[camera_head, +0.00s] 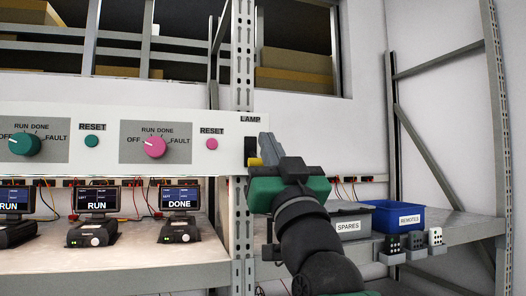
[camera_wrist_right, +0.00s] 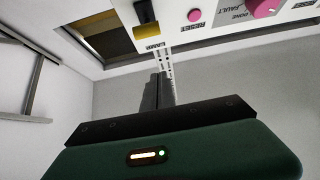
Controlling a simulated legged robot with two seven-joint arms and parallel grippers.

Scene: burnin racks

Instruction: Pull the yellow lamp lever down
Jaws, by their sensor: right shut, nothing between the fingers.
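The yellow lamp lever (camera_head: 255,162) sits at the lower end of its black slot (camera_head: 250,146), below the LAMP label on the white panel's right end. In the right wrist view, which is turned over, the yellow lever (camera_wrist_right: 145,13) shows at the top edge beside its dark slot (camera_wrist_right: 147,32). My right gripper (camera_head: 266,146) has its grey fingers shut and empty, just right of the slot in the head view. In the right wrist view the fingers (camera_wrist_right: 158,88) appear apart from the lever. Whether they touch it in the head view is unclear. My left gripper is not in view.
The white panel (camera_head: 225,160) also carries a pink knob (camera_head: 154,147), a teal knob (camera_head: 26,145) and reset buttons. A grey upright (camera_head: 243,60) stands behind it. Small screens stand below left. A grey SPARES bin (camera_head: 348,237) and a blue REMOTES bin (camera_head: 400,216) stand right.

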